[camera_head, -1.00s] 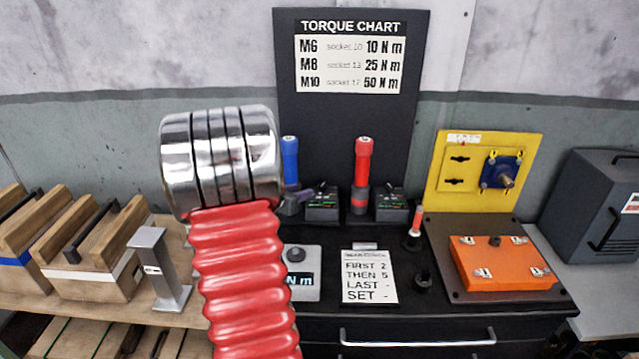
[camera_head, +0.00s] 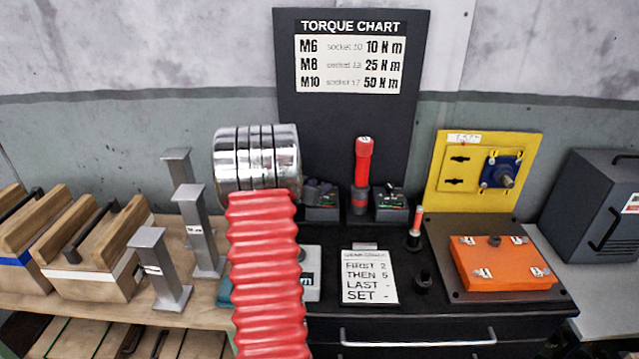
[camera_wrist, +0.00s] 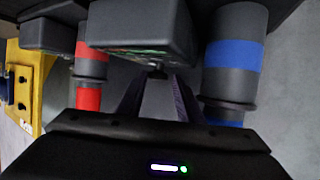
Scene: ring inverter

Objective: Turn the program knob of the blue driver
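The blue driver (camera_wrist: 232,60), dark grey with a blue band, stands at the right in the wrist view; my arm hides it in the head view. Its dark program box (camera_wrist: 140,30) is at the top centre in the wrist view and also shows in the head view (camera_head: 322,210), right of my arm. A small dark knob (camera_wrist: 157,73) on this box lies between my fingertips. My gripper (camera_wrist: 158,84) is open, its fingers apart on either side of the knob. Contact cannot be made out. In the head view my gripper (camera_head: 320,190) is partly hidden.
The red driver (camera_head: 362,170) and a second program box (camera_head: 390,207) stand to the right. An instruction card (camera_head: 369,277) lies in front. Grey posts (camera_head: 200,230) stand left of my arm. A yellow panel (camera_head: 455,180) and orange box (camera_head: 500,262) are at the right.

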